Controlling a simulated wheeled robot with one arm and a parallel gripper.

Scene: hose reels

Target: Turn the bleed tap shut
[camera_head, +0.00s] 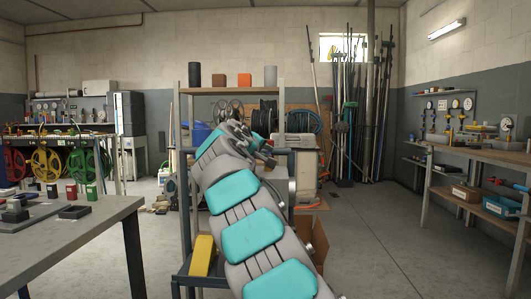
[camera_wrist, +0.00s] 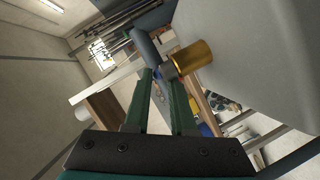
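In the wrist view a brass cylinder (camera_wrist: 193,57) juts from a large smooth grey body at the upper right. It looks like part of the bleed tap. A small grey piece (camera_wrist: 168,71) sits at its near end, by the tip of my right-hand finger; I cannot tell whether they touch. My gripper (camera_wrist: 160,78) has two dark green fingers with a gap between them and nothing clearly held. In the head view my gripper (camera_head: 264,150) is at the far end of my arm, in front of the shelf rack. The tap cannot be made out there.
A shelf rack (camera_head: 232,90) with several small pots on top stands around my arm. A yellow block (camera_head: 202,256) is on its low shelf. A grey table (camera_head: 75,235) is at left, a wooden workbench (camera_head: 480,155) at right. The floor (camera_head: 380,235) between is clear.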

